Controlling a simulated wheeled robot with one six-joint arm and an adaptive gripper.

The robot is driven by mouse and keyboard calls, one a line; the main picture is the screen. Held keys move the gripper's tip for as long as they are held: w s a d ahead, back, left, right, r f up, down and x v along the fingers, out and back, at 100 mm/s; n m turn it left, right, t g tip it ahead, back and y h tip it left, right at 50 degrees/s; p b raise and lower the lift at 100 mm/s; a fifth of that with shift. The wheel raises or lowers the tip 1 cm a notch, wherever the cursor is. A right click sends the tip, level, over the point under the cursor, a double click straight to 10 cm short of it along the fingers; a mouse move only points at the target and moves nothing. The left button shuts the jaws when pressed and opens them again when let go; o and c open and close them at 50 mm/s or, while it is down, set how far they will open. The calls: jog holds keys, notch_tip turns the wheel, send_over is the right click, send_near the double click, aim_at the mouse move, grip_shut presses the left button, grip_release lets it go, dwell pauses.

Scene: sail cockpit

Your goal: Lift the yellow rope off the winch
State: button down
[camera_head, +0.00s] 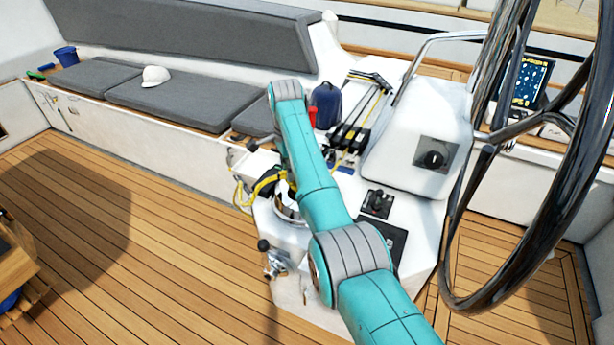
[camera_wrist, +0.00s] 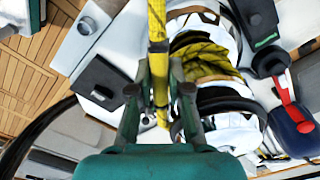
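The winch (camera_wrist: 216,108) stands right of my gripper in the wrist view, with turns of yellow rope (camera_wrist: 210,55) around its drum. In the head view the winch (camera_head: 286,210) is partly hidden behind my arm, and yellow rope (camera_head: 262,184) shows at its left. In the wrist view a straight length of the rope (camera_wrist: 157,22) runs from the top edge down between the fingers of my gripper (camera_wrist: 160,75). The fingers are close on both sides of it; whether they press on it cannot be told. My gripper is hidden in the head view.
A winch handle (camera_head: 268,258) is at the console's front. A dark blue bag (camera_head: 326,105) and a red item (camera_head: 311,116) stand behind my arm. A large steering wheel (camera_head: 560,210) stands at the right.

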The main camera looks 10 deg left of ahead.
jog(key=shift+r, duration=0.1)
dwell(0.4)
jog(key=shift+r, duration=2)
jog(key=shift+r, duration=2.1)
